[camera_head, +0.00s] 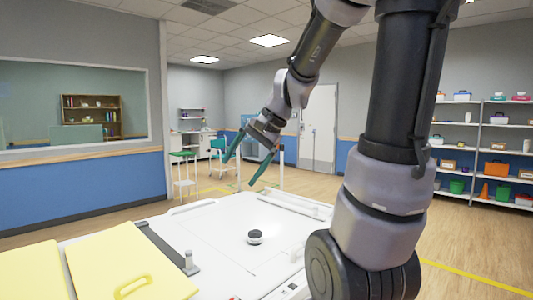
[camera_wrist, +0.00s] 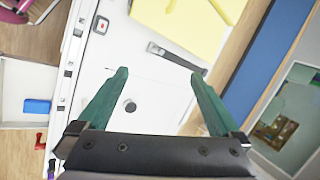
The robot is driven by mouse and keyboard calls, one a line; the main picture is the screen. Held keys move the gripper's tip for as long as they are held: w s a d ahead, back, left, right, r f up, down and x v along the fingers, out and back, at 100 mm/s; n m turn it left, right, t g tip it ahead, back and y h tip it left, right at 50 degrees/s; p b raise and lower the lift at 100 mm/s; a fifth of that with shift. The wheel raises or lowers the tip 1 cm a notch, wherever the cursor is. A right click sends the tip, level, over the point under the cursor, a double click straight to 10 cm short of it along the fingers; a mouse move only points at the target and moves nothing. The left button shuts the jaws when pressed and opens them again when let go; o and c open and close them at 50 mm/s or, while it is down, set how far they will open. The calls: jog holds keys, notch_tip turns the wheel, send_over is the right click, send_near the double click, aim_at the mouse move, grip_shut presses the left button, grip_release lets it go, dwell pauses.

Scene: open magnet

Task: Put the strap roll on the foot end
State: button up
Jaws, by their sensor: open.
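A small round roll, dark with a pale top, which looks like the strap roll (camera_head: 255,237), lies on the white tabletop (camera_head: 205,240). It shows as a dark disc in the wrist view (camera_wrist: 129,107), between the fingers in the picture and nearer the left one. My gripper (camera_head: 239,175) is open and empty, its two teal fingers well apart above the tabletop. The fingers also frame the wrist view (camera_wrist: 160,73). Which end of the table is the foot end, I cannot tell.
Yellow pads (camera_head: 115,258) lie at the left of the table, one with a loop handle. Shelves (camera_head: 482,150) stand at the right. The middle tabletop is mostly clear.

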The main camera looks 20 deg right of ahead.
jog(key=s+d+r+n+t+h, duration=0.2)
jog(key=s+r+n+t+h, duration=0.1)
jog(key=s, duration=0.7)
jog(key=shift+d+r+n, duration=0.15)
jog(key=shift+r+n, duration=0.65)
jog(key=shift+s, duration=0.1)
